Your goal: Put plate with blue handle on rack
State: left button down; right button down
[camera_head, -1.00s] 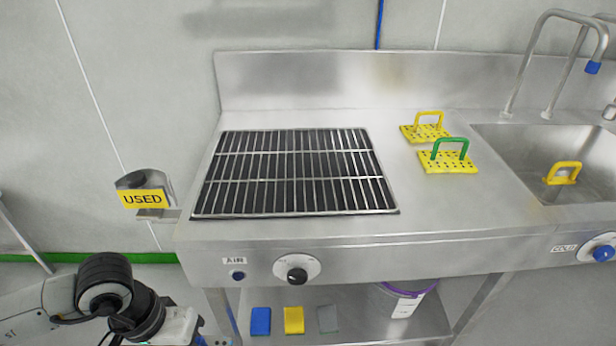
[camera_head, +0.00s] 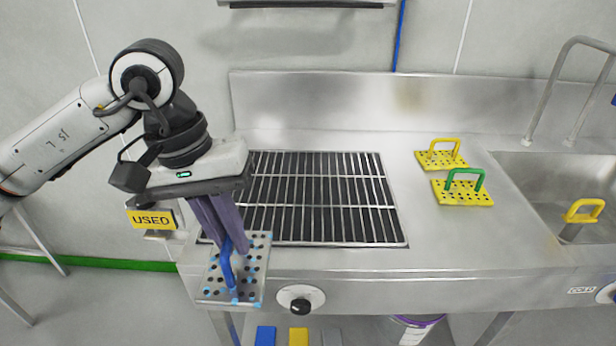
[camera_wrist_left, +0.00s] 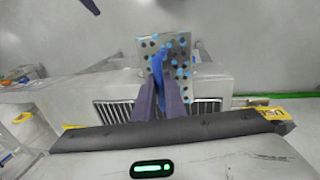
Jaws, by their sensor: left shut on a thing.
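My left gripper (camera_head: 236,254) is shut on the blue handle of a grey perforated plate (camera_head: 254,262) with light-blue marks. The plate hangs at the front left corner of the counter, overlapping the near left edge of the rack (camera_head: 330,200) in the head view. The rack is a dark grate with metal bars set in the counter. In the left wrist view, the gripper (camera_wrist_left: 160,108) holds the blue handle, with the plate (camera_wrist_left: 180,48) beyond the fingertips. Whether the plate touches the counter is hard to tell. My right gripper is not in view.
A plate with a yellow handle (camera_head: 440,158) and one with a green handle (camera_head: 462,190) lie right of the rack. A sink (camera_head: 560,190) with another yellow handle is at the far right. A knob (camera_head: 300,300) sticks out in front. The rack top is clear.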

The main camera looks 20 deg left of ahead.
aim_at(291, 203)
jog(key=i, duration=0.85)
